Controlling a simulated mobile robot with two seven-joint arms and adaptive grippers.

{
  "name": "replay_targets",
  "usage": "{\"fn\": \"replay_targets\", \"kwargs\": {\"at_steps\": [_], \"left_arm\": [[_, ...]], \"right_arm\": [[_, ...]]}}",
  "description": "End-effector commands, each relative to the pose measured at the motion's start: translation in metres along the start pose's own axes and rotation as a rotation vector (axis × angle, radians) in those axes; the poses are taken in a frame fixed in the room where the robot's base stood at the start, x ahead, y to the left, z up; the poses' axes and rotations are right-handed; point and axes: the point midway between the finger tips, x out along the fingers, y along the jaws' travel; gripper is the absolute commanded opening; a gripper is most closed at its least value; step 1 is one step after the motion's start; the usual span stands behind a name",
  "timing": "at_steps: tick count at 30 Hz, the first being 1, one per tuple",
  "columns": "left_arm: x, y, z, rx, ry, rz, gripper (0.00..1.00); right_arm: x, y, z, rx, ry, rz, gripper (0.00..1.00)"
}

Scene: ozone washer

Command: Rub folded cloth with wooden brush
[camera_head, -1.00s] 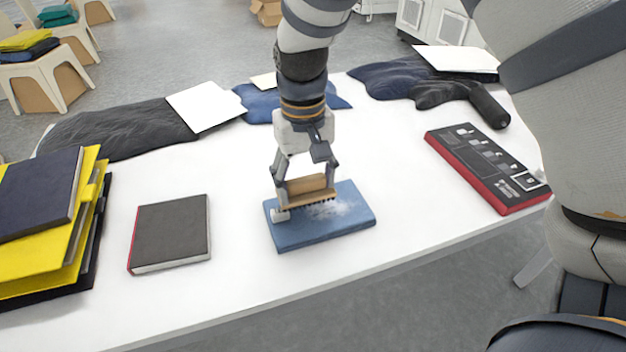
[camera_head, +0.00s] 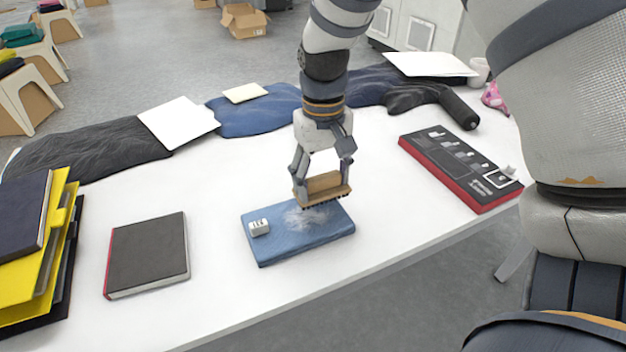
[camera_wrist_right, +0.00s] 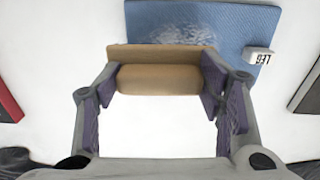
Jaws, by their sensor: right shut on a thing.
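The folded blue cloth (camera_head: 320,238) lies flat on the white table, with a whitish, frayed patch near its middle. A small white block with dark lettering (camera_head: 260,227) sits on its left part. My right gripper (camera_head: 322,186) is shut on the wooden brush (camera_head: 325,185), bristles down, over the cloth's far edge; whether the bristles touch it I cannot tell. In the right wrist view the brush (camera_wrist_right: 160,78) lies between both fingers, close beside the cloth (camera_wrist_right: 185,22), where the lettered block (camera_wrist_right: 258,57) shows again. My left gripper is not in view.
A dark book (camera_head: 148,255) and a stack of yellow and dark folders (camera_head: 40,262) are on the left. A red and black box (camera_head: 460,170) lies on the right. Dark and blue garments (camera_head: 90,155) line the far edge. The table (camera_head: 225,300) is clear around the cloth.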

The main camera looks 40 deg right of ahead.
Motion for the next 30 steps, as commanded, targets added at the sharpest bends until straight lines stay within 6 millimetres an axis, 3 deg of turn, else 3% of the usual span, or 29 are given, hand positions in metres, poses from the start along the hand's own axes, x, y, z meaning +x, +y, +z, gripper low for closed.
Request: {"fn": "replay_targets", "kwargs": {"at_steps": [6,11,30], "left_arm": [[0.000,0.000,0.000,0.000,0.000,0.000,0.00],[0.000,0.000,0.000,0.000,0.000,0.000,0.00],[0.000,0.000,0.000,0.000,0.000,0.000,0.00]], "right_arm": [[-0.002,0.024,0.000,0.002,0.001,-0.002,0.36],[-0.004,0.030,0.000,0.000,0.001,-0.001,0.36],[-0.007,-0.016,0.000,-0.001,0.001,0.000,0.36]]}}
